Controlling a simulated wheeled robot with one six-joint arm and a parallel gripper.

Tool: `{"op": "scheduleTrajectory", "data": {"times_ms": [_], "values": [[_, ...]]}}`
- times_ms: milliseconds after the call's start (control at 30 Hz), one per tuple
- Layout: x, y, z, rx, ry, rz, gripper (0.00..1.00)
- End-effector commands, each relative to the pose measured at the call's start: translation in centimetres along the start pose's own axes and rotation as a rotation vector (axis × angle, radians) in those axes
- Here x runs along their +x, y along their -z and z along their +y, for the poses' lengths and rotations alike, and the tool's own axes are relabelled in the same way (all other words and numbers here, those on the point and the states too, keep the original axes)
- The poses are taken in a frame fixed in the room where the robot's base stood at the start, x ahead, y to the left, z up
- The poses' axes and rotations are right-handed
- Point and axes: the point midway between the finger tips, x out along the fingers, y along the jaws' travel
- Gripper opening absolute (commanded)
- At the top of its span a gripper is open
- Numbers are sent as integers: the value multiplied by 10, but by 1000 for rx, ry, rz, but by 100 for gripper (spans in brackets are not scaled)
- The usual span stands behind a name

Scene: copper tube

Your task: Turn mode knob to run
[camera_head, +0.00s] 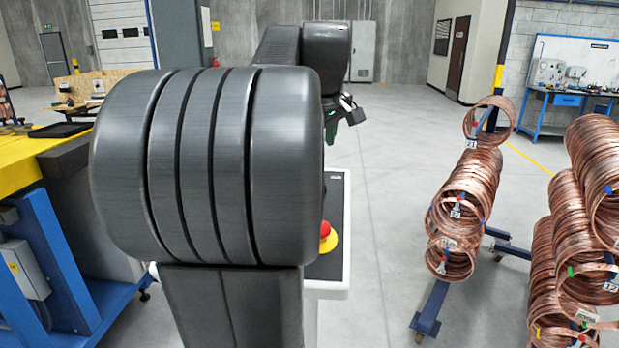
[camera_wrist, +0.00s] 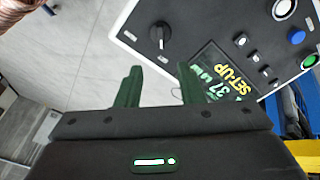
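A dark display (camera_wrist: 226,72) on the panel shows "SET-UP" and "37" in yellow and green. My gripper (camera_wrist: 158,88) has its two dark green fingers apart, with nothing between them. The knob is beyond the fingertips, apart from them. In the head view my gripper (camera_head: 338,120) is partly hidden behind my arm, and the knob is not visible there.
In the head view a red emergency button (camera_head: 325,229) sits on a white-edged console (camera_head: 338,270). Copper coils (camera_head: 470,190) on blue racks stand right; a yellow-topped bench (camera_head: 30,162) stands left.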

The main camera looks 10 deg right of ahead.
Motion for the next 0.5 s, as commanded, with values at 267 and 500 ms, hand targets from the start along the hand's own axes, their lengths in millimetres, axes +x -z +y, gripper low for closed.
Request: {"op": "scheduleTrajectory", "data": {"times_ms": [267, 500], "values": [[50, -1, -1, 1, 4, -5, 35], [99, 0, -1, 1, 3, -4, 35]]}}
